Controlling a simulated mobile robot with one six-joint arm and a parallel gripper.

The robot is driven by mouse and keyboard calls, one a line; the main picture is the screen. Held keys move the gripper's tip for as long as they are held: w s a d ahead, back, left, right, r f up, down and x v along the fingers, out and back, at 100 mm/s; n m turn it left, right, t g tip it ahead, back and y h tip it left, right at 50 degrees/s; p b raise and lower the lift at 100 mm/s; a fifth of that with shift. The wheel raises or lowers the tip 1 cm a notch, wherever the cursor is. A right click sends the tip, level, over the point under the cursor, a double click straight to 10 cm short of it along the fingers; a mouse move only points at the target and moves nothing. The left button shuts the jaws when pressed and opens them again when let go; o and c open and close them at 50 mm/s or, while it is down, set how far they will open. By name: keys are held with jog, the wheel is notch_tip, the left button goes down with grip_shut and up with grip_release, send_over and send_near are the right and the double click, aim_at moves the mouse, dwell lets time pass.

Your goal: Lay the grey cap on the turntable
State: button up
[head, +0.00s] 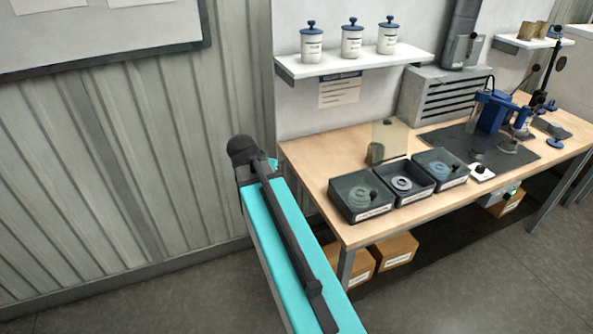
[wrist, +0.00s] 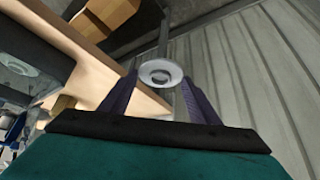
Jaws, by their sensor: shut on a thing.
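My gripper (wrist: 159,80) shows in the wrist view, its two dark fingers shut on a pale grey round cap (wrist: 160,68) with a dark centre. The cap is held at the fingertips, with the wall and the table edge behind it. In the head view neither the gripper's fingers nor the held cap can be made out. A round grey piece (head: 508,146) by the blue stand on the dark mat may be the turntable; it is too small to be sure.
Three dark bins with coiled or ring-shaped parts, left (head: 348,211), middle (head: 388,199) and right (head: 433,185), line the front of the wooden workbench (head: 310,172). A clear upright panel (head: 390,138) stands behind them. A shelf (head: 345,67) with white jars hangs above. Cardboard boxes (head: 396,250) lie underneath.

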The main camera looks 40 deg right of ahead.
jog(key=w+a+f+n+t+y, duration=0.1)
jog(key=w+a+f+n, duration=0.1)
jog(key=a, duration=0.6)
jog(key=w+a+f+n+t+y+b, duration=0.1)
jog(key=w+a+n+y, duration=0.1)
jog(key=a+n, duration=0.3)
jog(key=w+a+f+n+t+y+b, duration=0.1)
jog(key=w+a+f+n+y, duration=0.1)
jog(key=a, duration=1)
jog(key=shift+f+n, duration=0.35)
jog(key=shift+n, duration=0.55)
jog(key=shift+a, duration=0.1)
